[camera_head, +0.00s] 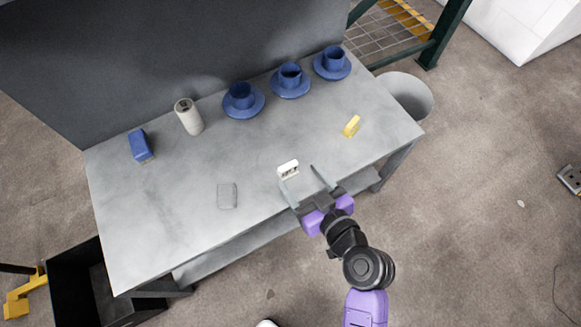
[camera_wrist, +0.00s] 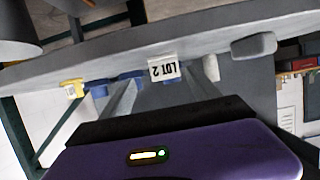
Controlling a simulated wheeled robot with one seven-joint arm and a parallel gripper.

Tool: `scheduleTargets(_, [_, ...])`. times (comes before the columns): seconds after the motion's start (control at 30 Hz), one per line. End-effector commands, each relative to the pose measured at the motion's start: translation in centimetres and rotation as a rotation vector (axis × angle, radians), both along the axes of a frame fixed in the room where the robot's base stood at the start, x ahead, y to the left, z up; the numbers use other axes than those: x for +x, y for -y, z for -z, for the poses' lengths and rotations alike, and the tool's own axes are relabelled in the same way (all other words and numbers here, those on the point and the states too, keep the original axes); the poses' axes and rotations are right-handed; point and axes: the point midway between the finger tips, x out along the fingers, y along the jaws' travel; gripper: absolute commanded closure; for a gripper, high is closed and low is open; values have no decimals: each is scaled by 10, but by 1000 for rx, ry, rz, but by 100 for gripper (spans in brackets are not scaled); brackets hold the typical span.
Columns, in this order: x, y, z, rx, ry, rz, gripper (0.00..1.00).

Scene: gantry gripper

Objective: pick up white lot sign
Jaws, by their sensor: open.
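The white lot sign (camera_head: 288,170) stands on the grey table (camera_head: 185,225) near its front edge. In the wrist view the sign (camera_wrist: 164,69) shows the dark text "LOT 2", upside down. My gripper (camera_head: 300,174) is open at the table's front edge, with its two fingers pointing toward the table's back. The sign is just beyond the left fingertip in the head view. In the wrist view the sign appears between the two fingers (camera_wrist: 148,92), ahead of them. The gripper holds nothing. I cannot tell whether a finger touches the sign.
A grey block (camera_head: 227,195) lies left of the sign, and a yellow object (camera_head: 351,126) lies right. A blue object (camera_head: 140,146), a can (camera_head: 188,117) and blue cups on saucers (camera_head: 290,78) stand farther back. A bin (camera_head: 407,97) is beyond the table's right end.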

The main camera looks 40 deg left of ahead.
Motion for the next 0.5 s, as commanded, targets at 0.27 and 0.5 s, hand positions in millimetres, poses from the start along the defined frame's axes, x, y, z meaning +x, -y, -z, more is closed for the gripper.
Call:
scheduleTargets(0.27, [4,-32,16,-1,1,-2,29])
scheduleTargets(0.5, [13,-51,22,0,1,2,29])
